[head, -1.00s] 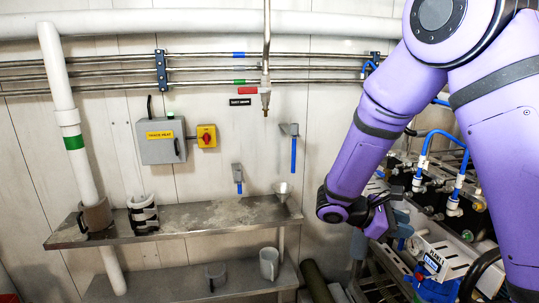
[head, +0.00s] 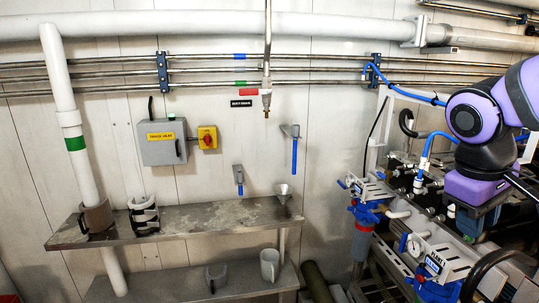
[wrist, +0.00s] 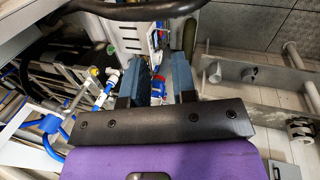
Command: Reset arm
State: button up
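My gripper (wrist: 160,80) shows in the wrist view with two blue-grey fingers apart and nothing between them. Beyond the fingers are blue and white machine parts, with a white louvred panel (wrist: 128,32) further off. In the head view my purple arm is folded at the right edge, over the watermaker equipment (head: 425,255). My gripper's fingers cannot be made out in the head view.
A metal shelf (head: 190,218) runs along the wall at left, with a funnel (head: 284,190) at its right end. A grey mug (head: 269,264) stands on the lower shelf. A grey box with a yellow label (head: 161,141) and a red-yellow switch (head: 207,137) are on the wall. A black hose (wrist: 135,10) crosses close to my gripper.

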jog(key=s+a+r+m+t+y, duration=0.2)
jog(key=s+r+m+t+y, duration=0.1)
jog(key=s, duration=0.3)
jog(key=shift+a+r+m+t, duration=0.15)
jog(key=shift+r+m+t, duration=0.15)
jog(key=shift+r+t, duration=0.55)
